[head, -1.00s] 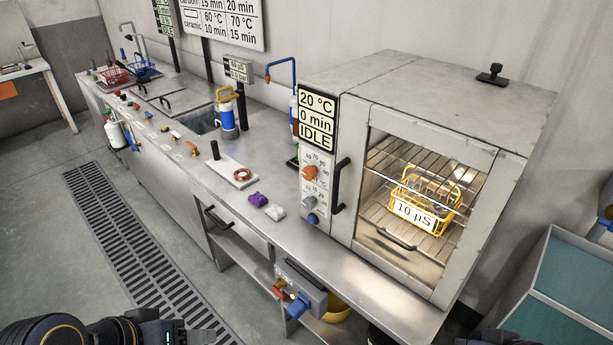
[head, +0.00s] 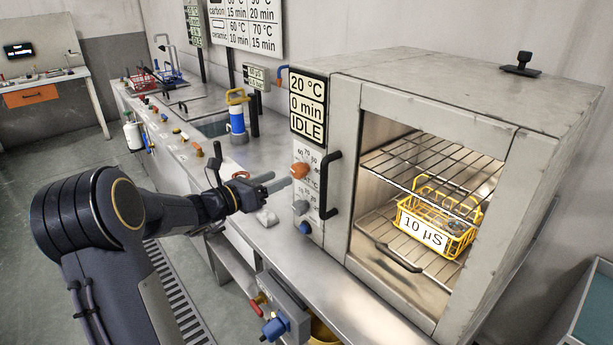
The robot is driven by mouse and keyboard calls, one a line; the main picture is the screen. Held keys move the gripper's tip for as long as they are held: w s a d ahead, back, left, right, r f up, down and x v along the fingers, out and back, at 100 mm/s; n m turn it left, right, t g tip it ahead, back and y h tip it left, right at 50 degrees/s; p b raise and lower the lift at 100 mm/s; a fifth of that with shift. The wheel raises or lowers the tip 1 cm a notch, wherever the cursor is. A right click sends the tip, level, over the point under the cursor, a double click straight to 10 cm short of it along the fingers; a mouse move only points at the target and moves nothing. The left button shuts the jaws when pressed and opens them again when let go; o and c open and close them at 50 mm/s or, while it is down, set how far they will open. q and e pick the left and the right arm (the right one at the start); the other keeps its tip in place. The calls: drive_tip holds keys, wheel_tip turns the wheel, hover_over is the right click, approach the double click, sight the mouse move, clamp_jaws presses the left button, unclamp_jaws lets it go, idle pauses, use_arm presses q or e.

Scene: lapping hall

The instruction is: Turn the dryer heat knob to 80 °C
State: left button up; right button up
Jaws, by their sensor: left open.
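The dryer (head: 420,92) is a grey cabinet on the right with a glazed front. Its display (head: 308,106) reads 20 °C, 0 min, IDLE. The orange heat knob (head: 299,171) sits below the display beside a printed scale with 60 and 70 legible. A grey knob (head: 301,207) and a blue knob (head: 305,228) are lower on the same panel. My left gripper (head: 282,181) is open, its fingers pointing at the orange knob with the tips close to it. I cannot tell whether they touch. My right gripper is not in view.
A black door handle (head: 331,186) stands out just right of the knobs. A yellow basket (head: 434,232) labelled 10 µS is inside the dryer. A grey box (head: 281,308) with a blue valve hangs below the bench edge. A blue-and-white bottle (head: 237,118) stands farther back.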

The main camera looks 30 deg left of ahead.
sight(296, 173)
use_arm(q)
drive_tip(key=x, duration=0.6)
drive_tip(key=shift+d+p, duration=0.1)
drive_tip(key=shift+p, duration=0.3)
drive_tip(key=shift+c, duration=0.5)
drive_tip(key=c, duration=0.9)
drive_tip(key=shift+f+m+b, duration=0.15)
drive_tip(key=shift+m+b, duration=0.25)
drive_tip(key=shift+b, duration=0.25)
drive_tip(key=m+b, duration=0.4)
drive_tip(key=b, duration=0.2)
drive_tip(key=m+b, duration=0.5)
drive_tip(key=b, duration=0.2)
drive_tip(key=shift+f, duration=0.25)
drive_tip(key=m+b, duration=1)
drive_tip(key=b, duration=0.1)
drive_tip(key=shift+d, duration=0.1)
drive_tip(key=shift+r+m+b, duration=0.15)
drive_tip(key=shift+m+b, duration=1.4)
drive_tip(key=shift+m, duration=0.45)
